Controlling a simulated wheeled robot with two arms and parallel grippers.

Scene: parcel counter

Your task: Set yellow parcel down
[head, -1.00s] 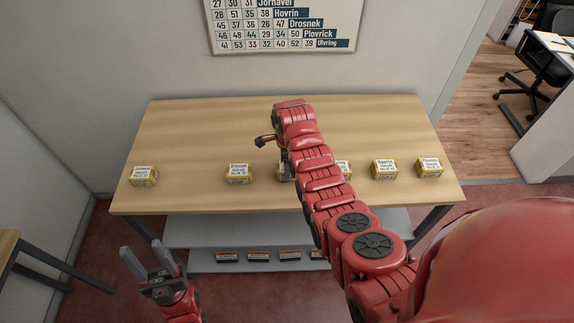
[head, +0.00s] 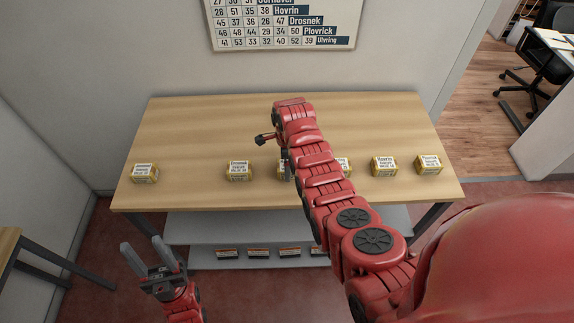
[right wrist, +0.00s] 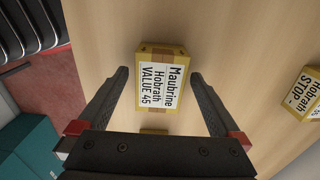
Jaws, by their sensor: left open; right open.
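Several small yellow parcels with white labels stand in a row on the wooden table (head: 220,120). In the right wrist view, a yellow parcel (right wrist: 160,84) labelled "Maubrine Hobrath VALUE 45" lies between the spread fingers of my right gripper (right wrist: 159,76). A gap shows on each side of it. My left gripper (head: 149,250) is open and empty, low in front of the table's left front edge.
Other yellow parcels stand at the left (head: 144,173), left of centre (head: 238,170) and right (head: 384,166). A grey lower shelf (head: 200,230) holds several dark items. A second table (head: 8,243) stands at the left. The table's back half is clear beside my arm.

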